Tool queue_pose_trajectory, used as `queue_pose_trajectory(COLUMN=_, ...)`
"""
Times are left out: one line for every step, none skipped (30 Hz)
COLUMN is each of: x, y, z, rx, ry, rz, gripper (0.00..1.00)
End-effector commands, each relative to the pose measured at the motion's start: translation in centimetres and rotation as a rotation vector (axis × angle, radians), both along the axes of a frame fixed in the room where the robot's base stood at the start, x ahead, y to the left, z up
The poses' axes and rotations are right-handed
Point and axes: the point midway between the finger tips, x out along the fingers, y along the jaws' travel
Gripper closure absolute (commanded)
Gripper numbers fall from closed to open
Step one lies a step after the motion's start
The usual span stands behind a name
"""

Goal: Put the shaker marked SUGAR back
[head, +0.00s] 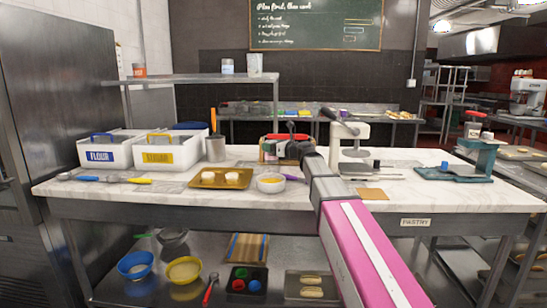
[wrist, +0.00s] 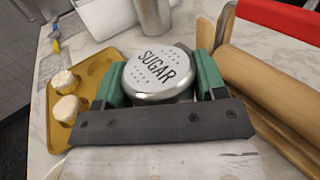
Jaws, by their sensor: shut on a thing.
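The shaker marked SUGAR (wrist: 157,68) has a round silver lid with holes and dark lettering. It fills the middle of the wrist view, lid facing the camera. My gripper (wrist: 162,82) has green finger pads on both sides of the shaker and is shut on it. The shaker's lower body and base are hidden, so I cannot tell whether it touches the counter. In the head view my arm reaches over the marble counter (head: 120,192), and its end is by a small cluster of items at the middle back. The shaker cannot be made out clearly there.
A gold tray (head: 222,187) with white dough pieces and a white bowl (head: 271,185) stand in front. A wooden rolling pin (wrist: 270,90) lies close right of my gripper. A white machine (head: 350,131) stands right.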

Motion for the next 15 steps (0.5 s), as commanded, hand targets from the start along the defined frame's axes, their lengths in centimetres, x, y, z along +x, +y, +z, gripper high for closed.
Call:
queue_pose_trajectory(x=0.4, y=-0.4, z=-0.2, rx=0.001, ry=0.0, rz=-0.001, gripper=0.64)
queue_pose_trajectory(x=0.5, y=-0.6, z=-0.3, rx=0.001, ry=0.0, rz=-0.001, gripper=0.64)
queue_pose_trajectory(x=0.6, y=-0.7, z=-0.4, rx=0.002, ry=0.0, rz=-0.001, gripper=0.64)
queue_pose_trajectory(x=0.6, y=-0.8, z=-0.5, rx=0.002, ry=0.0, rz=-0.001, gripper=0.64)
queue_pose_trajectory(x=0.7, y=-0.8, z=-0.6, rx=0.002, ry=0.0, rz=-0.001, gripper=0.64)
queue_pose_trajectory(x=0.7, y=-0.8, z=-0.8, rx=0.002, ry=0.0, rz=-0.001, gripper=0.64)
queue_pose_trajectory(x=0.6, y=-0.8, z=-1.0, rx=0.002, ry=0.001, rz=-0.001, gripper=0.64)
queue_pose_trajectory(x=0.6, y=-0.8, z=-1.3, rx=0.002, ry=0.001, rz=0.0, gripper=0.64)
queue_pose_trajectory(x=0.6, y=-0.8, z=-1.7, rx=0.001, ry=0.001, rz=0.0, gripper=0.64)
queue_pose_trajectory(x=0.6, y=-0.8, z=-2.1, rx=0.001, ry=0.001, rz=0.0, gripper=0.64)
queue_pose_trajectory(x=0.6, y=-0.8, z=-2.5, rx=0.001, ry=0.002, rz=-0.001, gripper=0.64)
queue_pose_trajectory(x=0.6, y=-0.8, z=-3.0, rx=0.001, ry=0.002, rz=0.0, gripper=0.64)
queue_pose_trajectory(x=0.6, y=-0.8, z=-3.4, rx=0.002, ry=0.002, rz=0.0, gripper=0.64)
queue_pose_trajectory(x=0.6, y=-0.8, z=-3.8, rx=0.002, ry=0.001, rz=0.0, gripper=0.64)
queue_pose_trajectory(x=0.6, y=-0.8, z=-4.3, rx=0.001, ry=0.002, rz=0.0, gripper=0.64)
